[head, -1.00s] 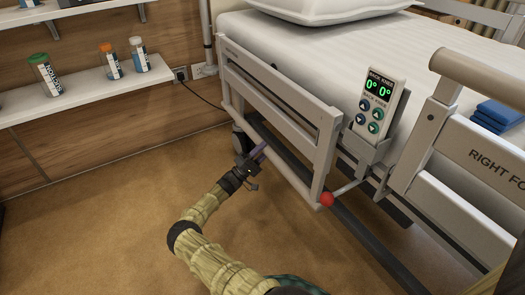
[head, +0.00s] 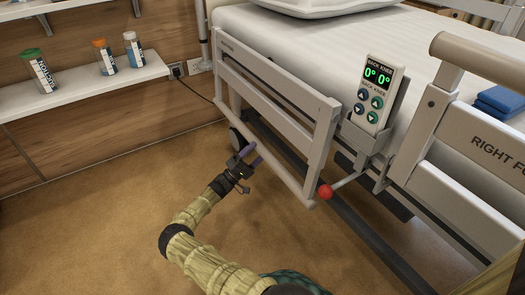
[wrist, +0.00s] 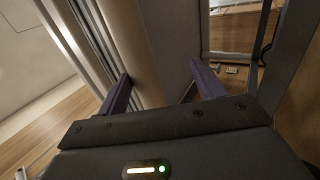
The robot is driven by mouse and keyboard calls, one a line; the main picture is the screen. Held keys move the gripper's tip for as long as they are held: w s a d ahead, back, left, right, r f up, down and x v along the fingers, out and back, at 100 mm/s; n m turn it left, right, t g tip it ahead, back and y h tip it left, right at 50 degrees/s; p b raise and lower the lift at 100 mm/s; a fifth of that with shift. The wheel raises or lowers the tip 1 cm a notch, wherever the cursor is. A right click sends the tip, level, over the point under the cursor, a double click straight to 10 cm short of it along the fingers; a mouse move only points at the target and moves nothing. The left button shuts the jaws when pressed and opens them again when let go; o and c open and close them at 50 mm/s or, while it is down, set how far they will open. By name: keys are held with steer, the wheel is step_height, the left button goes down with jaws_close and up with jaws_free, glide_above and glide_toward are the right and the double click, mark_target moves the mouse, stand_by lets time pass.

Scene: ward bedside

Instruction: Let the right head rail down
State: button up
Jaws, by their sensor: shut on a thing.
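The right head rail (head: 272,92) is a pale grey barred panel on the near side of the bed, toward its head end. It is raised, with its top bar about level with the mattress, and its lower edge stands out from the bed. My gripper (head: 245,158) is at the rail's lower bar, left of its middle. In the wrist view my gripper's purple fingers (wrist: 163,92) lie on either side of a thick pale bar (wrist: 160,50), shut on it. A red knob (head: 325,191) on a thin lever is by the rail's lower right corner.
A handset (head: 372,95) reading 0° and 0° hangs right of the rail. The right foot rail (head: 470,150) stands further right. A wall shelf (head: 90,85) with bottles is at left. Brown floor (head: 110,200) is clear in front of the bed.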

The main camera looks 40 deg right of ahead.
steer(key=b+v, duration=0.6)
steer(key=v, duration=0.7)
steer(key=shift+f, duration=0.5)
steer(key=shift+s, duration=0.1)
